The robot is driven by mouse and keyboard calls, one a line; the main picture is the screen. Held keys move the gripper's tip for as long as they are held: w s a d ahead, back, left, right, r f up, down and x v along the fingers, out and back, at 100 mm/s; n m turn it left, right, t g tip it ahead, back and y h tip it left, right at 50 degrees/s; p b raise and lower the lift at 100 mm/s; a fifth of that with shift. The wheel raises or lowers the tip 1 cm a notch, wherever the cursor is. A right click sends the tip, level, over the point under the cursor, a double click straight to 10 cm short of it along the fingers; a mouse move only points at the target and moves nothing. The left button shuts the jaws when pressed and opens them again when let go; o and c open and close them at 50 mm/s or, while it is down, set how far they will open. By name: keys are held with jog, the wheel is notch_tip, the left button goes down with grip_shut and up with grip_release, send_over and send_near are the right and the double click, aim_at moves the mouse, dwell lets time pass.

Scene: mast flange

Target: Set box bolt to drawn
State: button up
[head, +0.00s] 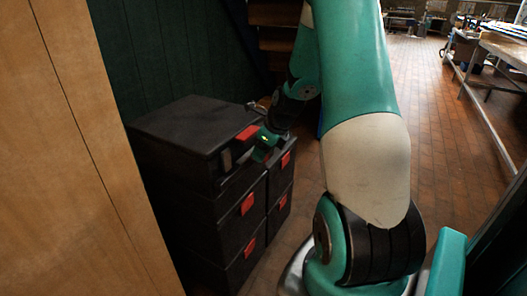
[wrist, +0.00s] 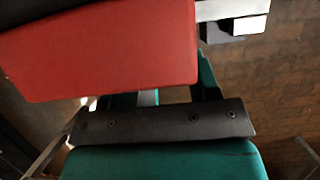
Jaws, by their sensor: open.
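A black box (head: 185,122) with a flat lid sits on top of a stack of black drawers. A red plate (head: 247,132) is on its front, and it fills the upper left of the wrist view (wrist: 105,50). A pale metal bar with a white end block (wrist: 245,25) sticks out beside the red plate; it may be the bolt, but I cannot tell its setting. My gripper (head: 263,146) is at the box's front, close to the red plate. It is open, and I see nothing between its fingers, which are partly hidden behind the red plate in the wrist view.
Black drawers (head: 213,210) with red tabs stand below the box. A wooden panel (head: 65,150) is close on the left and a dark green wall (head: 165,50) lies behind. Brick-tiled floor (head: 425,110) is clear to the right, with a workbench (head: 503,48) beyond.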

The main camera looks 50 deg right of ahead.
jog(key=p+v, duration=0.4)
jog(key=v, duration=1.2)
jog(key=shift+r, duration=0.25)
jog(key=shift+s+d, duration=0.1)
jog(key=a+r+n+g+y, duration=0.1)
jog(key=a+r+n+y, duration=0.1)
jog(key=a+n, duration=1)
jog(key=a+r+n+g+y, duration=0.1)
jog(key=a+r+n, duration=0.1)
jog(key=a+n, duration=1)
jog(key=s+a+n+g, duration=0.2)
jog(key=s+a+n, duration=1)
jog(key=a+n, duration=0.5)
jog(key=a+p+v, duration=0.2)
jog(key=p+v, duration=0.7)
jog(key=a+r+p+v, duration=0.1)
jog(key=a+p+v, duration=0.1)
jog(key=p+v, duration=0.8)
jog(key=shift+w+r+y, duration=0.3)
jog(key=shift+w+r, duration=0.1)
jog(key=shift+r, duration=0.05)
